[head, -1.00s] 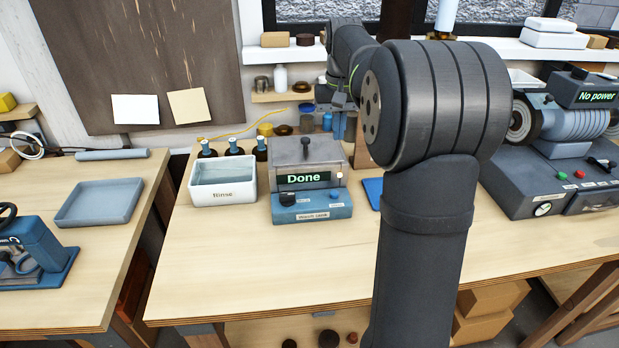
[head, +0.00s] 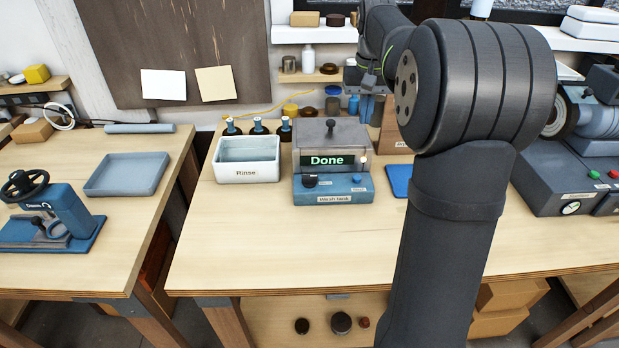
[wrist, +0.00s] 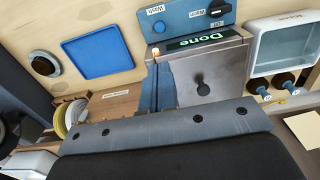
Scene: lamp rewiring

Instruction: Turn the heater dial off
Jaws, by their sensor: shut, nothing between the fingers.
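The heater dial (head: 310,181) is a black knob on the blue front panel of the wash tank (head: 333,190). My gripper (wrist: 156,70) is shut and empty, over the tank's side edge, apart from the dial. In the head view my gripper (head: 371,107) is behind the tank's right side, partly hidden by my arm.
A blue button (wrist: 158,26) is on the same panel. The white rinse tray (head: 247,172) stands left of the tank, with dark bottles (head: 257,127) behind. A blue mat (head: 398,181) lies to the right. The bench front (head: 290,240) is clear.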

